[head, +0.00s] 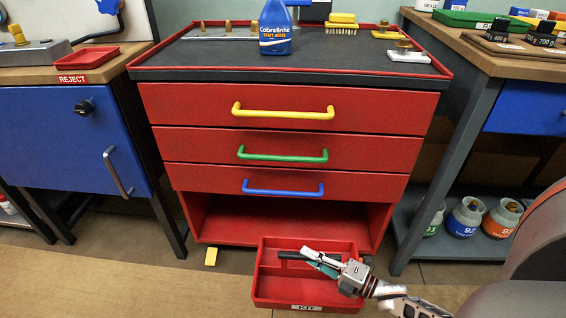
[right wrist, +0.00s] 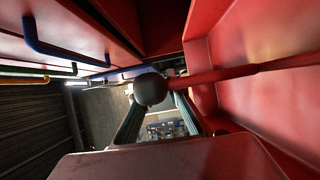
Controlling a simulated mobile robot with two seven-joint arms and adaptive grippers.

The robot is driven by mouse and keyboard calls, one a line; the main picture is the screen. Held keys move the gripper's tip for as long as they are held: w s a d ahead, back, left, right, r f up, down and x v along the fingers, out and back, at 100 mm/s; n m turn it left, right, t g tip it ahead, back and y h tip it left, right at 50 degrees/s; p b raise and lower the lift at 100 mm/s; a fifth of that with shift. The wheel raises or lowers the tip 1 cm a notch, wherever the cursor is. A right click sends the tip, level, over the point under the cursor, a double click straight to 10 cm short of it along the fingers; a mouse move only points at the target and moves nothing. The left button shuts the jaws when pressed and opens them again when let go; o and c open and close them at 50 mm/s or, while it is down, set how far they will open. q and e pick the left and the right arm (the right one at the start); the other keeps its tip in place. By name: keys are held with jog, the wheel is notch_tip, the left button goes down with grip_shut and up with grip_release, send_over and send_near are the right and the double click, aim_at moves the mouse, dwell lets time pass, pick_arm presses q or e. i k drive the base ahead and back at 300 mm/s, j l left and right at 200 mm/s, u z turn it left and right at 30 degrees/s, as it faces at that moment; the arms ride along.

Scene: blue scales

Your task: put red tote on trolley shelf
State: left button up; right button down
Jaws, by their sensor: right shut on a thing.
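The red tote (head: 275,302), an open tray with a black handle bar and a KIT label on its front, is in the head view at bottom centre. My right gripper (head: 318,262) is shut on its handle (head: 290,256). The tote is in front of the red trolley's (head: 290,145) open lower shelf (head: 225,222), its far edge overlapping the opening in the picture; I cannot tell whether it is inside. In the right wrist view the round dark handle end (right wrist: 151,89) sits between the fingers, with red tote walls (right wrist: 245,90) around. My left gripper is out of view.
Three drawers with yellow (head: 283,113), green (head: 283,155) and blue (head: 283,189) handles are above the shelf. A blue bottle (head: 275,35) stands on the trolley top. A blue cabinet (head: 70,140) is left; a bench with a low shelf of jars (head: 465,217) is right.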

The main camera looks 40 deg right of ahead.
aim_at(261, 215)
jog(key=i+l, duration=0.65)
jog(key=i, duration=0.15)
jog(key=i+l, duration=0.2)
jog(key=i+u, duration=0.05)
jog(key=i, duration=0.05)
